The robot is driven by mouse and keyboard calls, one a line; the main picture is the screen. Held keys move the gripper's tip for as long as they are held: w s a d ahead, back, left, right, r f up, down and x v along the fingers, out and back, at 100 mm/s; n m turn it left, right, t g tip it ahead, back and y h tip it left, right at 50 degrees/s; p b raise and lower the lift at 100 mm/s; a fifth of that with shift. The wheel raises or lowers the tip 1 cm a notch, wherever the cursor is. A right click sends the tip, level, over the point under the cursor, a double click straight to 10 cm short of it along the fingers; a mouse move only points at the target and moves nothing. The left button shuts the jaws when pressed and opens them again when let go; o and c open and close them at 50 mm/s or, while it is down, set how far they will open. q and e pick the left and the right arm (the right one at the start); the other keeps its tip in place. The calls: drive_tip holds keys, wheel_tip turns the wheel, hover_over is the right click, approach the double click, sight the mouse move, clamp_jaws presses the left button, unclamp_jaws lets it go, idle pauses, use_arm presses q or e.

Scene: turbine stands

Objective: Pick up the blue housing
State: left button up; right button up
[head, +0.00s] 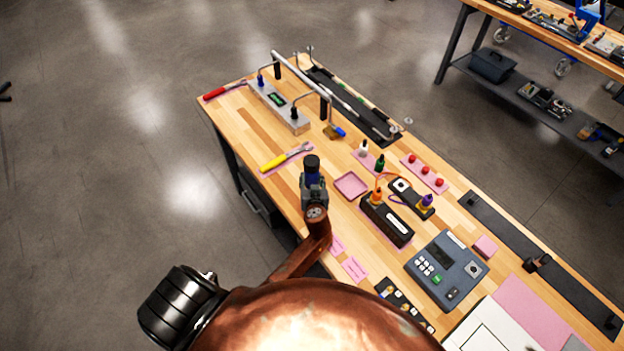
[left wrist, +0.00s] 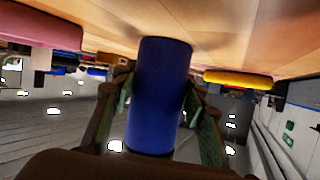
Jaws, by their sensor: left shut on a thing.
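The blue housing (head: 312,179) is an upright cylinder with a dark top, at the near left edge of the wooden bench in the head view. My left gripper (head: 314,193) is shut around it. In the left wrist view, the blue housing (left wrist: 160,95) fills the middle, with a finger pressed to each side. The bench top is close to one end of it; I cannot tell whether they touch. My right gripper is not in view.
A yellow-handled tool (head: 285,158) lies behind the gripper. A pink tray (head: 351,185) is just right of it, then a black block (head: 386,221) with an orange-topped part. A grey keypad device (head: 446,270) stands further right. Bare wood surrounds the housing.

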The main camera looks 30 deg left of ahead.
sight(312, 177)
use_arm(q)
clamp_jaws()
drive_tip(key=shift+w+r, duration=0.1)
drive_tip(key=shift+r, duration=0.1)
drive_tip(key=shift+r, duration=0.5)
wheel_tip(312, 177, up, 2)
drive_tip(key=shift+b, duration=0.4)
drive_tip(key=s+a+r, duration=0.2)
drive_tip(key=s+r, duration=0.3)
drive_tip(key=s, duration=0.1)
drive_tip(key=s+a+r, duration=0.2)
drive_tip(key=s+r, duration=0.2)
drive_tip(key=s, duration=0.3)
drive_tip(key=shift+s+a+r, duration=0.2)
drive_tip(key=shift+a+r, duration=0.05)
drive_tip(key=shift+r, duration=0.15)
